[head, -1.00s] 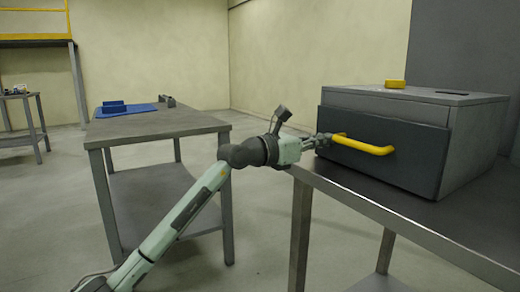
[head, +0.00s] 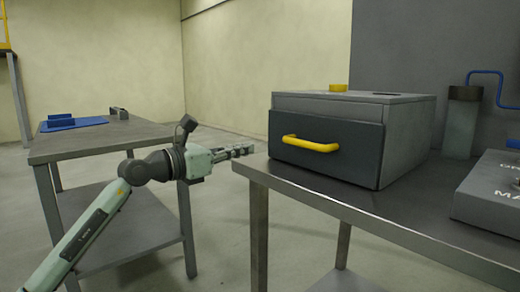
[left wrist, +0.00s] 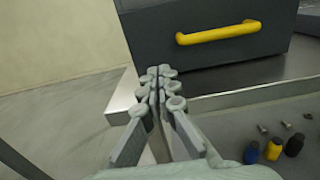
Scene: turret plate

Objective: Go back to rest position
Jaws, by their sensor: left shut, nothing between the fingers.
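My left gripper (head: 243,150) is shut and empty in the head view, held just off the left corner of the near table, left of the drawer box. In the left wrist view the gripper (left wrist: 160,85) points toward the box, its fingers together. The dark drawer front (head: 325,155) with its yellow handle (head: 311,143) stands apart from the fingers; the handle also shows in the left wrist view (left wrist: 218,33). The drawer looks closed or nearly so. My right gripper is not in view.
A second table (head: 95,138) with a blue mat (head: 72,124) stands left. Small yellow and blue items (left wrist: 273,149) lie at lower right. Floor between tables is open.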

